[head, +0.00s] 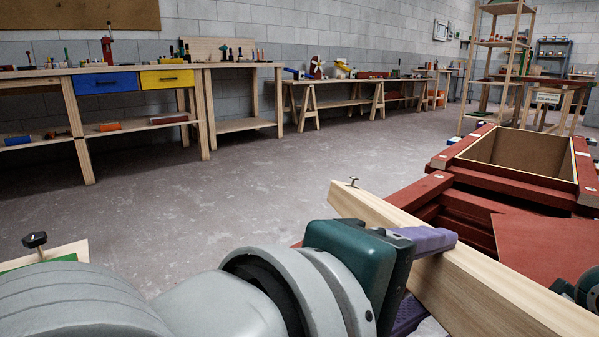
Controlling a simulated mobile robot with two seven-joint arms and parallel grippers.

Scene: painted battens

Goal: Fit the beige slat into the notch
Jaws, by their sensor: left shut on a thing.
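The beige slat (480,285) is a long pale wooden bar. It runs from the lower right corner up to the middle, its far end near a small metal bolt (352,182). My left gripper (430,272) has a dark teal body and purple fingers, and is shut across the slat. One finger lies over its top; the other is mostly hidden below. A dark teal part at the right edge looks like my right gripper (578,290); its fingers do not show clearly. I cannot make out the notch.
A red-painted frame (480,205) of stacked battens with an open box (520,160) stands right, just beyond the slat. A flat red panel (550,246) lies in front of it. Workbenches (240,68) line the back wall. The floor (230,190) between is clear.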

